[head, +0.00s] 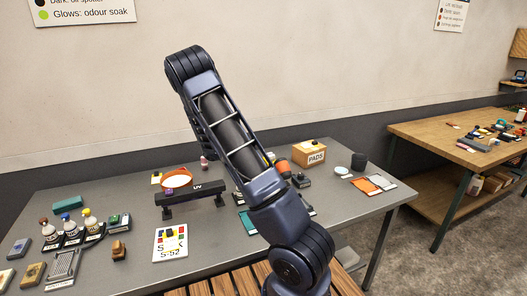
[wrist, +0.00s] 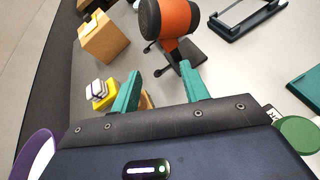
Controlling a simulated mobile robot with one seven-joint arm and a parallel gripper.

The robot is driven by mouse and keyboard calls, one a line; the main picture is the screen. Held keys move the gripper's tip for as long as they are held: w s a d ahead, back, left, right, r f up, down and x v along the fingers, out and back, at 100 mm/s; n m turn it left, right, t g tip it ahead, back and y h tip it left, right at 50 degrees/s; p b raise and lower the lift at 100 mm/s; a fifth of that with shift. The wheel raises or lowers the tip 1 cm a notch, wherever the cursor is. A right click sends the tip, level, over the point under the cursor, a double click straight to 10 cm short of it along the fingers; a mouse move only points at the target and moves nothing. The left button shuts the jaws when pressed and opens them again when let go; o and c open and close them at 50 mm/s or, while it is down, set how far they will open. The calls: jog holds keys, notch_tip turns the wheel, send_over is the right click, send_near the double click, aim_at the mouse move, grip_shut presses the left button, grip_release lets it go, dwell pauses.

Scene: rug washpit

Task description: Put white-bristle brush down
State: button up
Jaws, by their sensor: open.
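My gripper (wrist: 160,68) shows in the wrist view with its two teal fingers apart and nothing seen between the tips. In the head view my arm hides it. A small white-topped item (wrist: 97,88) with a yellow part lies on the grey table (head: 215,243), left of the left finger in the wrist view. I cannot tell whether it is the white-bristle brush. A tan piece shows partly behind the left finger. In the head view no white-bristle brush can be made out for sure.
An orange and black device (wrist: 178,18) stands just beyond the fingertips. A PADS box (head: 311,156) is at the back. A black UV stand (head: 190,197), an orange-rimmed dish (head: 176,181), bottles (head: 70,228) and a card (head: 170,243) are left of my arm.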

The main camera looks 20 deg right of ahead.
jog(key=s+a+r+m+t+y, duration=0.35)
jog(key=s+r+m+y, duration=0.55)
jog(key=s+r, duration=1)
jog(key=s+a+r+m+t+y, duration=0.1)
jog(key=s+a+r+t+y, duration=0.1)
jog(key=s, duration=0.6)
jog(key=s+a+r+m+t+y, duration=0.1)
jog(key=s+a+r, duration=0.3)
jog(key=s, duration=0.4)
jog(key=shift+a+r+m+t+y, duration=0.15)
jog(key=shift+a+m+t+y, duration=0.2)
jog(key=shift+m+t, duration=0.3)
